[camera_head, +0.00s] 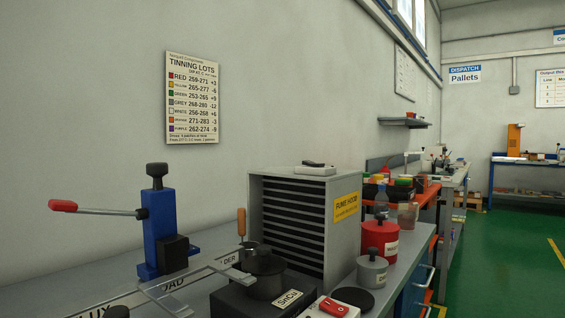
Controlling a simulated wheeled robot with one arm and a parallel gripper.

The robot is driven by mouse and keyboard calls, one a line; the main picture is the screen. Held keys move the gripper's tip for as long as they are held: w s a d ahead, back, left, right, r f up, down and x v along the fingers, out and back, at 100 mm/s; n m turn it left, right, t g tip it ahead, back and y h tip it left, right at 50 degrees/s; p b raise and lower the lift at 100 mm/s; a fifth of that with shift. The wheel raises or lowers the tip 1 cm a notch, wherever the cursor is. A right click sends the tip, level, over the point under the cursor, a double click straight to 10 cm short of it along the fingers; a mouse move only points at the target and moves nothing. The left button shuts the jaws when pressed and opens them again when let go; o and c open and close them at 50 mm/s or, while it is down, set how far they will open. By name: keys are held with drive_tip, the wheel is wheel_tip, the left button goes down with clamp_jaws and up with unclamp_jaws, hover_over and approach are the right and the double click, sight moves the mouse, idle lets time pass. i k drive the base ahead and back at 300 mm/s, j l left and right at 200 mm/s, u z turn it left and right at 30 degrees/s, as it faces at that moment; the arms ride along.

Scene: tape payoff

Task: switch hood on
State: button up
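The fume hood (287,188) is a grey box with dark horizontal slats on its front. It stands on the bench against the wall and bears a yellow label (346,206) reading FUME HOOD. On its top is a small light box with a dark rocker switch (314,164). The rocker is too small to tell which way it is set. My gripper is not in view.
A black solder pot (264,277) labelled SnCu stands before the hood, near a red switch (333,307). A blue lever stand (163,232) with a red-tipped handle is at left. A red can (379,240) and grey can (372,270) stand right of the hood.

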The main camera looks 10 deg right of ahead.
sight(305, 162)
drive_tip(key=k+l+u, duration=0.15)
drive_tip(key=k+l, duration=0.25)
drive_tip(key=k+l+u, duration=0.2)
drive_tip(key=k+l, duration=0.15)
drive_tip(key=k+l+u, duration=0.15)
drive_tip(key=k, duration=0.35)
drive_tip(key=l, duration=0.1)
